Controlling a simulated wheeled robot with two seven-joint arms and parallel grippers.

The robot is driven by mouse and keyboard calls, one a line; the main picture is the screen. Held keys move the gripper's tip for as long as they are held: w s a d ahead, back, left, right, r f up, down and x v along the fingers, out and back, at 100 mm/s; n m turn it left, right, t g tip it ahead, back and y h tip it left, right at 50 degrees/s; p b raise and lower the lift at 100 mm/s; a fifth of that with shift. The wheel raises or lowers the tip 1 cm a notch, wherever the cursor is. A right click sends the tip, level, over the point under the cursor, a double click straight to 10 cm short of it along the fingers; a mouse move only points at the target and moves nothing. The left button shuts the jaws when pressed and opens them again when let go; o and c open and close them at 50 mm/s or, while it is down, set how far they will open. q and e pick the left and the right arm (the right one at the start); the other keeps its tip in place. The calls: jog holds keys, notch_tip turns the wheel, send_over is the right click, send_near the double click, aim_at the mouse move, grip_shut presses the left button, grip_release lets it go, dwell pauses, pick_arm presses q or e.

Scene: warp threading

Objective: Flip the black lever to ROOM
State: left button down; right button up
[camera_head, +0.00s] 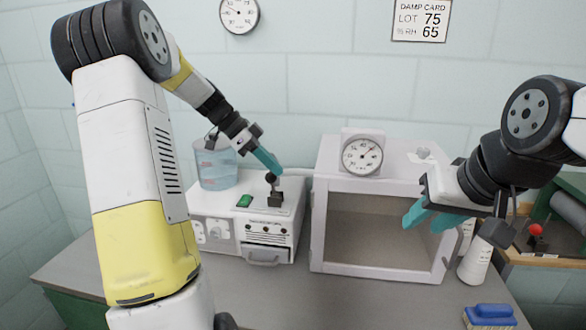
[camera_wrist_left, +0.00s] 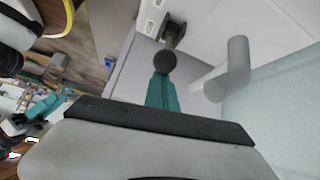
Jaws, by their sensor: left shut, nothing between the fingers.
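The black lever (camera_head: 275,192) with a round knob stands on top of a white control box (camera_head: 222,211) on the bench. My left gripper (camera_head: 274,169) is shut and empty, its teal fingertips right at the knob. In the left wrist view the black knob (camera_wrist_left: 165,61) is at the tip of the teal fingers (camera_wrist_left: 161,90); whether they touch, I cannot tell. The labels by the lever are too small to read. My right gripper (camera_head: 410,222) is open and empty in front of the white cabinet (camera_head: 318,215).
A clear blue water container (camera_head: 216,168) and a green switch (camera_head: 244,201) are on the box, left of the lever. A dial gauge (camera_head: 362,156) sits on the cabinet. The bench front is clear.

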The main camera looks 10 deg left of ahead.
pick_arm(q)
jog(key=shift+a+f+h, duration=0.2)
jog(key=shift+a+h, duration=0.7)
jog(key=shift+h, duration=0.15)
jog(key=shift+a+f+h, duration=0.2)
jog(key=shift+a+h, duration=0.65)
jog(key=shift+h, duration=0.2)
